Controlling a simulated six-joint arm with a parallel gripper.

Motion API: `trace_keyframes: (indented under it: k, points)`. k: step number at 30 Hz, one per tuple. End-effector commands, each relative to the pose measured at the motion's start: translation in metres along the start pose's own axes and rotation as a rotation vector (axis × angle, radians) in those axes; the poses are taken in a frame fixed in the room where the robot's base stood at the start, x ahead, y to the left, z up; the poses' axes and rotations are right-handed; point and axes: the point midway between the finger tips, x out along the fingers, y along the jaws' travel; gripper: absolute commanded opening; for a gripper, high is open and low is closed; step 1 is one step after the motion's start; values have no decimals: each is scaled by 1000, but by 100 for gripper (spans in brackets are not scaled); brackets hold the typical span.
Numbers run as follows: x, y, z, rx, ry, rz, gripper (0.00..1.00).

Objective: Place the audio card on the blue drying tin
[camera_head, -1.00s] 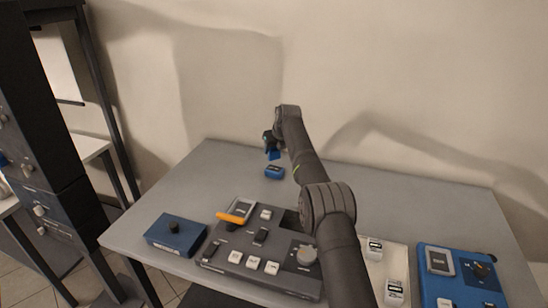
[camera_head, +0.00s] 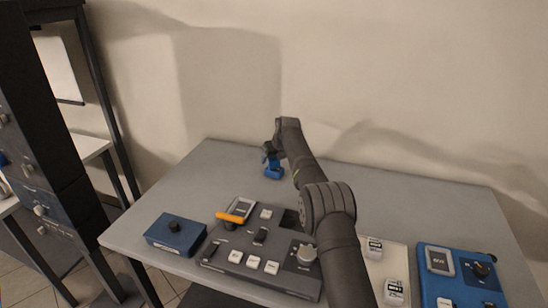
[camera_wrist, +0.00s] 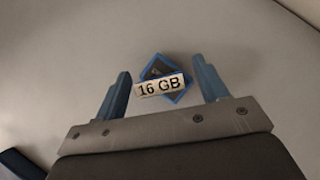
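My gripper (camera_wrist: 161,66) is open, with one blue finger on either side of the card and a gap at each side. In the head view my gripper (camera_head: 271,163) is low over the card and partly overlaps it. A blue box with a black knob (camera_head: 165,236), possibly the blue drying tin, sits at the table's front left.
A dark grey control panel (camera_head: 225,262) with white buttons, a knob and an orange-edged piece stands at the front middle. A blue device (camera_head: 455,290) and a pale tray with white-labelled blocks (camera_head: 375,248) are at the right. The back left of the table (camera_head: 215,172) is clear.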

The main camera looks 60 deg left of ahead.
Motion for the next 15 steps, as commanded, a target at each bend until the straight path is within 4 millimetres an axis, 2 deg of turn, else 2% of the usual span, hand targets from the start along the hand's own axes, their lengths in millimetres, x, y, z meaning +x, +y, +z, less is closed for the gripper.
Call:
trace_keyframes:
  k: [8, 15]
  points:
    - [-6, 0, 2, 0, -1, 0, 67]
    - [-32, 0, 3, 0, -1, -1, 67]
